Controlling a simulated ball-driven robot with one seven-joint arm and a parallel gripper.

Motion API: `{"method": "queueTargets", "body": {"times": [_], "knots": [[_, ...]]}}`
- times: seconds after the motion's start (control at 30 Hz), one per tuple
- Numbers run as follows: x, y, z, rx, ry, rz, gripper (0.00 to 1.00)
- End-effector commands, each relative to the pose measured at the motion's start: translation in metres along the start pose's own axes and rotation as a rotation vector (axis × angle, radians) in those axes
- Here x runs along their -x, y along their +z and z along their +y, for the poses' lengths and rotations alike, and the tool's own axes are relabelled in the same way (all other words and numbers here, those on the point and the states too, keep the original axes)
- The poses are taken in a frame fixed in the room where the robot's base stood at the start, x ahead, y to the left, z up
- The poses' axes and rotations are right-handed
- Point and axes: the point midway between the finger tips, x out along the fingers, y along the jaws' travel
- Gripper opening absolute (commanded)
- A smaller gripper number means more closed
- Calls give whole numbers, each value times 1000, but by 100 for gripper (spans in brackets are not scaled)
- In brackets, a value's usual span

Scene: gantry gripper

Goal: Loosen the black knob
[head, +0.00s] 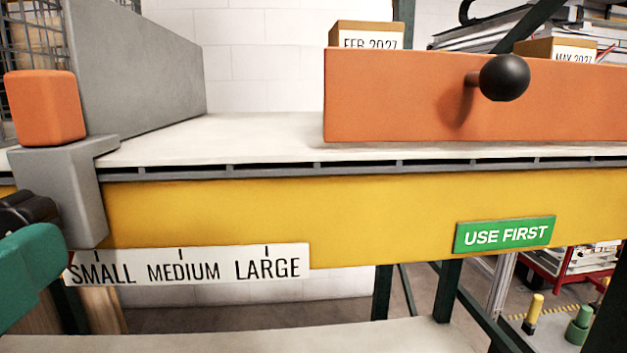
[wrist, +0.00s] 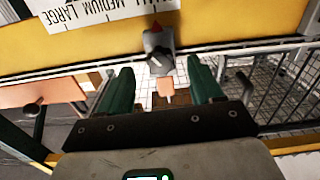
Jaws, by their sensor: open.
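A black ridged knob (head: 25,210) shows at the left edge in the head view, in front of a grey slider block (head: 70,195) on the yellow rail. In the wrist view the grey block (wrist: 157,42) is ahead, with a red pointer tip toward the size scale; I cannot clearly make out the knob there. My gripper (wrist: 160,75) is open, its two green fingers apart on either side of the line to the block. In the head view one green finger (head: 30,270) is just below the knob; I cannot tell whether they touch.
An orange block (head: 45,105) tops the slider. The size scale (head: 185,268) hangs under the yellow rail (head: 330,215). An orange panel (head: 400,100) with a black ball handle (head: 504,77) stands at the right. A grey plate (head: 145,65) stands behind the slider; the white surface between is clear.

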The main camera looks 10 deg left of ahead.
Motion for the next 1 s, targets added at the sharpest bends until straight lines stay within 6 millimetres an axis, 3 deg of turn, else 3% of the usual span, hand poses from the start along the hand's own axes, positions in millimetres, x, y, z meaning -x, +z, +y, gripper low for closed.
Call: {"method": "queueTargets", "body": {"times": [0.2, 0.53, 1.0], "knots": [[-20, -1, 0, 1, 0, 0, 65], [-23, 1, 0, 0, -1, 0, 65], [-23, 0, 0, 0, -1, 0, 21]]}}
